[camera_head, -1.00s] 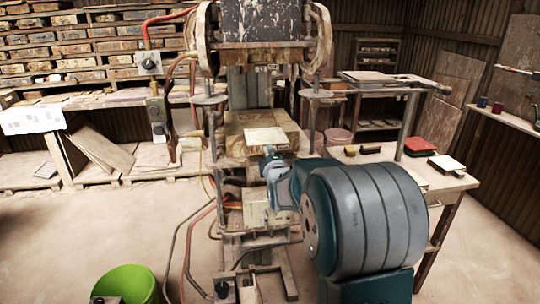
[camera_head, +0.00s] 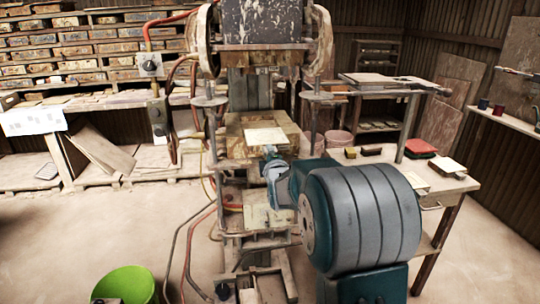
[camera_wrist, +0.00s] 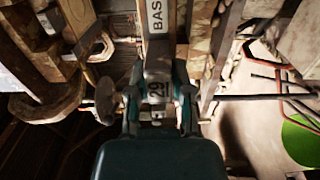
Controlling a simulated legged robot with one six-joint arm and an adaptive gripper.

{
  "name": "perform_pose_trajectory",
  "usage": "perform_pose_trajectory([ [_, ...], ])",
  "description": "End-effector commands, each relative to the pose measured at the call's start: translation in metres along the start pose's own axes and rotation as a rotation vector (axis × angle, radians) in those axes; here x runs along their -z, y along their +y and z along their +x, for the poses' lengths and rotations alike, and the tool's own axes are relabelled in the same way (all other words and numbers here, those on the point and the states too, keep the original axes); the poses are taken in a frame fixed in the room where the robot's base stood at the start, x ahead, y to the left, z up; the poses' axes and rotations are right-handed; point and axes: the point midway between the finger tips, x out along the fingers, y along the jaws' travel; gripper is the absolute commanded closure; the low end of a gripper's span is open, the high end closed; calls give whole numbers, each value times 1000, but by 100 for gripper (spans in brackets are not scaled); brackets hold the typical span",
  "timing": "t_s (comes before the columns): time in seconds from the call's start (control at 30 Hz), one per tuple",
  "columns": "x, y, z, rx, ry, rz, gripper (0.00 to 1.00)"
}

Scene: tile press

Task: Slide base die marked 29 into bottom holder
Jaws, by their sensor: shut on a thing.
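The base die marked 29 shows in the wrist view as a grey piece with "29" (camera_wrist: 158,91) between my fingers and "BAS" lettering ahead of it. In the head view a pale flat plate (camera_head: 266,136), which seems to be part of this die, lies at the front of the press opening. My gripper (camera_head: 270,160) is shut on the die's near end, from the front. The bottom holder (camera_head: 236,143) looks like the worn tan block around and under the plate. I cannot tell how deep the die sits in it.
The press's upper block (camera_head: 262,22) hangs above, with posts on both sides. Hoses run down its left. A wooden table (camera_head: 440,184) stands to the right with small blocks. A green bucket (camera_head: 125,284) is on the floor at lower left.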

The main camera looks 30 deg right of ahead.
Motion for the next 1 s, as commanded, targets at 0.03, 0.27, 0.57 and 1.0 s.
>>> perform_pose_trajectory([
  [0.03, 0, 3, 0, -6, 0, 0, 100],
  [0.27, 0, 2, 1, -6, 0, 0, 100],
  [0.57, 0, 2, 10, -6, 0, 0, 100],
  [1.0, 0, 2, 11, -6, 0, 0, 100],
])
